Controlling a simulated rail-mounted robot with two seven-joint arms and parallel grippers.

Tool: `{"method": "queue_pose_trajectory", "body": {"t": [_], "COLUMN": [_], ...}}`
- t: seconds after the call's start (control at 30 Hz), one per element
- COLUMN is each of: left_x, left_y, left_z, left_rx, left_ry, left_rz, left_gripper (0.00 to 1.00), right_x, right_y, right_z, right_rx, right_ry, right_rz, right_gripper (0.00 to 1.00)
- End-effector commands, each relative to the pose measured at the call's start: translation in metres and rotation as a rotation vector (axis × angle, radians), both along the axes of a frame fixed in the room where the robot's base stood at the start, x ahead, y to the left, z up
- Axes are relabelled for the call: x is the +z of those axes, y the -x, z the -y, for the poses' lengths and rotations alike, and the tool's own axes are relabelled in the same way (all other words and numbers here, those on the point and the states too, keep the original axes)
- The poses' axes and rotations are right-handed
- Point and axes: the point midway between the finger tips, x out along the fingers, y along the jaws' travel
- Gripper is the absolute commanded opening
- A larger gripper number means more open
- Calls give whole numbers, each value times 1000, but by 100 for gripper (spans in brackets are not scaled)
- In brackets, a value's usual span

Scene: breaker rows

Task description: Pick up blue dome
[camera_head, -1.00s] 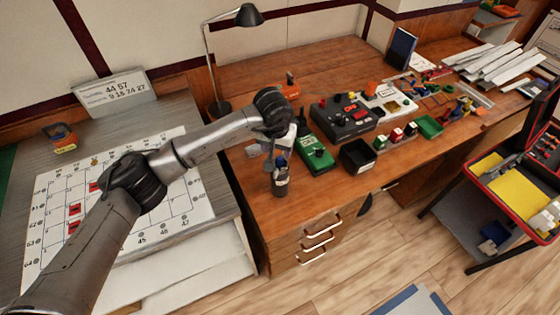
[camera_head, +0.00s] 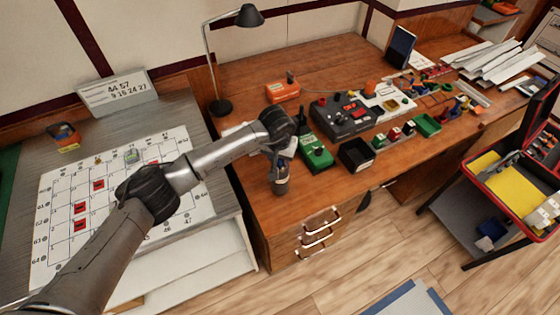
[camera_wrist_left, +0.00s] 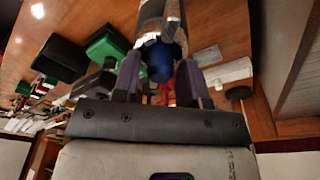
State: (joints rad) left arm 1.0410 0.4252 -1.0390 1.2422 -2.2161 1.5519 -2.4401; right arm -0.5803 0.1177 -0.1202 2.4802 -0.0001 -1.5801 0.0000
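The blue dome (camera_wrist_left: 160,64) shows in the left wrist view, next to a metallic, dark-ringed cylinder. In the head view a dark and grey upright cylinder (camera_head: 281,184) stands at the desk's front left corner; the dome is hidden there behind my gripper. My left gripper (camera_head: 279,156) is at the top of this cylinder. In the left wrist view its two fingers (camera_wrist_left: 159,82) are apart, one on each side of the dome, with small gaps visible. Whether they touch it is unclear. My right gripper is out of view.
A green box (camera_head: 317,156) and a black open bin (camera_head: 357,154) stand close to the right of the gripper. An orange box (camera_head: 283,92) and a desk lamp (camera_head: 222,106) are behind it. A grid-marked board (camera_head: 60,220) lies on the left table.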

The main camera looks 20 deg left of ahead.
Motion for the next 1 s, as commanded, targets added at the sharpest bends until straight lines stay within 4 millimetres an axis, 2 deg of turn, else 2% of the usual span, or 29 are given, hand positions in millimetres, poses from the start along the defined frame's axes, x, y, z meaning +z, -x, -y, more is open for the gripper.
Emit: {"method": "queue_pose_trajectory", "body": {"t": [0.03,0.37,0.77,1.0], "left_x": [0,0,7,40], "left_y": [0,0,-1,-1], "left_z": [0,0,0,-1], "left_rx": [0,0,-1,-1], "left_ry": [0,0,0,-1], "left_rz": [0,0,3,6], "left_gripper": [35,3,3,3], "right_x": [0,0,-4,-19], "right_y": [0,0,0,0], "right_z": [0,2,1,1], "right_rx": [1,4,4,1], "right_ry": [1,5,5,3], "right_rz": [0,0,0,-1], "right_gripper": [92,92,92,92]}}
